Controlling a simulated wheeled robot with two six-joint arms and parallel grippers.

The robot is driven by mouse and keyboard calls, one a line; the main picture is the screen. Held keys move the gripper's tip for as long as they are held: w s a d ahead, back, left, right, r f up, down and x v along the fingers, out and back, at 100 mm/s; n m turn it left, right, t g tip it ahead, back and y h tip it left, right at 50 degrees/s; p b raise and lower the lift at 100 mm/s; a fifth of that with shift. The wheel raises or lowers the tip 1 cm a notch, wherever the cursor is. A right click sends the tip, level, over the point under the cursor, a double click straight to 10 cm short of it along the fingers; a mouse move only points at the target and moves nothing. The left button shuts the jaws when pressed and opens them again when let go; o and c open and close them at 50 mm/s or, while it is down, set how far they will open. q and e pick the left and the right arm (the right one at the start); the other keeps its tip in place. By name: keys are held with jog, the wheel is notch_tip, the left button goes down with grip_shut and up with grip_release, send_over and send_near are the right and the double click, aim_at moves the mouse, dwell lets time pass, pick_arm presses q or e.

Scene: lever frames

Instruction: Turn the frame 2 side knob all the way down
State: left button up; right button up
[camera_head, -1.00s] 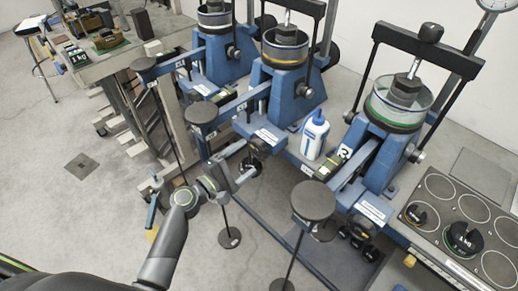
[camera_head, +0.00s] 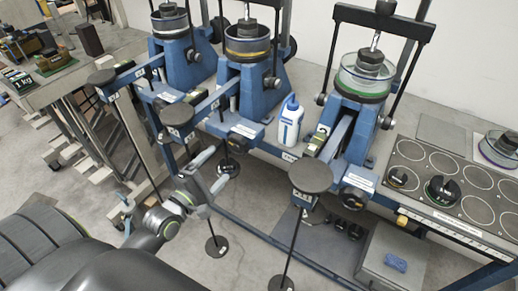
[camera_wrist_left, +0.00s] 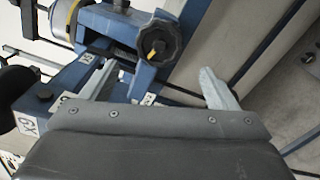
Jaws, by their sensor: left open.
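Frame 2 is the middle blue lever frame (camera_head: 245,92), with a round dark pan (camera_head: 176,114) at its front lever end. Its dark side knob (camera_head: 240,143) is partly hidden in the head view. In the left wrist view a black lobed knob (camera_wrist_left: 160,42) with an orange mark sits on a blue bracket. My left gripper (camera_head: 223,160) is open just in front of this knob. In the wrist view its two fingers (camera_wrist_left: 158,72) are spread, with the knob beyond and between their tips. Nothing is between the fingers. My right gripper is not in view.
Another blue frame (camera_head: 186,62) stands left and frame 3 (camera_head: 355,118) right, with its own pan (camera_head: 310,178) and knob (camera_head: 356,200). A white bottle (camera_head: 290,122) stands between frames. A weight tray (camera_head: 460,190) is at right. Hanging rods and discs stand below the pans.

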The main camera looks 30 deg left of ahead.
aim_at(235, 148)
pick_arm(q)
jog(key=w, duration=0.4)
jog(key=shift+w+d, duration=0.15)
jog(key=shift+d, duration=0.2)
jog(key=w, duration=0.2)
jog(key=w+b, duration=0.1)
jog(key=w, duration=0.2)
jog(key=shift+w+d, duration=0.2)
jog(key=shift+w, duration=0.15)
jog(key=shift+c, duration=0.3)
jog(key=c, duration=1.2)
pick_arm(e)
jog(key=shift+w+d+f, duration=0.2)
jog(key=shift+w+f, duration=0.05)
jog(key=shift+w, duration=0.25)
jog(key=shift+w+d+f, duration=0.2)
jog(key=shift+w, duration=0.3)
